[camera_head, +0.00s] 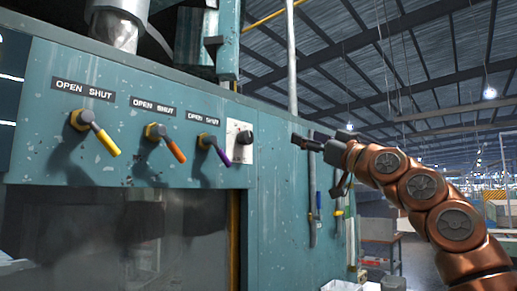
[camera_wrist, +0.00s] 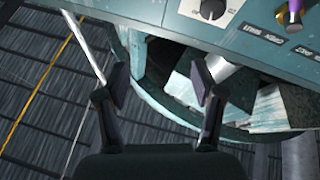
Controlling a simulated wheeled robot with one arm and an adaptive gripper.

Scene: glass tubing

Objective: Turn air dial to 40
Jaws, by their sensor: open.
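The dial is a black knob (camera_head: 244,137) on a white plate (camera_head: 234,155), at the right end of the control row on the teal machine panel. The knob also shows at the top edge of the wrist view (camera_wrist: 212,8), partly cut off. Its scale and setting are too small to read. My gripper (camera_head: 318,160) is to the right of the dial, apart from it, in the head view. In the wrist view my gripper (camera_wrist: 160,80) has its two dark fingers spread, with nothing between them.
Yellow (camera_head: 104,139), orange (camera_head: 174,148) and purple (camera_head: 221,153) levers under OPEN SHUT labels stick out left of the dial. The purple lever is close to it. A metal pipe (camera_head: 117,28) rises above the panel. Tools (camera_head: 311,205) hang on the machine's side below my gripper.

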